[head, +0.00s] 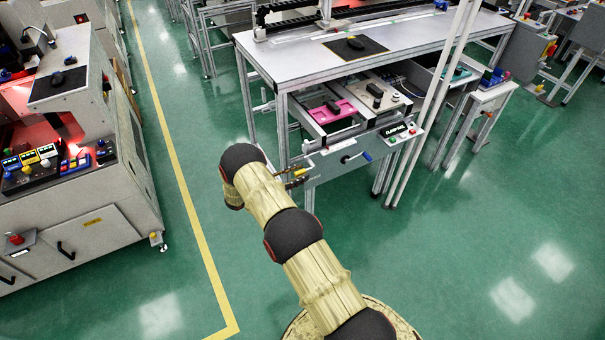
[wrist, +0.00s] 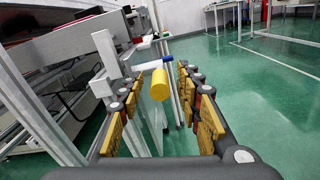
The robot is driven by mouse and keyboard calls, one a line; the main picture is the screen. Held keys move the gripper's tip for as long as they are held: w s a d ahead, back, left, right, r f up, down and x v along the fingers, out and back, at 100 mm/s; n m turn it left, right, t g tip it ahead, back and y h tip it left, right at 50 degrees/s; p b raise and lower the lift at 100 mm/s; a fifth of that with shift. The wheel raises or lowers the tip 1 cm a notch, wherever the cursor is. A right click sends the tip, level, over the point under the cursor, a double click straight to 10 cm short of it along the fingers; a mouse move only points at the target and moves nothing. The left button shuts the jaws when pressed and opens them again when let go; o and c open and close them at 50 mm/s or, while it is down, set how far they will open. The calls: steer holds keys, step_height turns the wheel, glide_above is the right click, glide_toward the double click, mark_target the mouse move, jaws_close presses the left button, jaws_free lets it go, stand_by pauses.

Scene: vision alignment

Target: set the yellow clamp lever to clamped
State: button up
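The yellow clamp lever shows in the wrist view as a yellow cylindrical grip (wrist: 160,86) on a pale mount at the workstation's front. My gripper (wrist: 159,76) is open, with its yellow-padded fingers to the left and right of the grip. I see gaps on both sides and no clear contact. In the head view my gripper (head: 294,178) is at the workstation's left front, small and partly hidden by my arm. Small yellow parts show there, but I cannot tell lever from finger pads.
A blue-handled crank (head: 366,155) sits right of my gripper on the workstation front (head: 335,172). Above are an open drawer with a pink part (head: 338,112) and a control panel (head: 402,134). Workstation legs stand close by. Green floor (head: 200,270) is free in front.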

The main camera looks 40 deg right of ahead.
steer(key=shift+x, duration=0.9)
steer(key=shift+c, duration=1.4)
jaws_close()
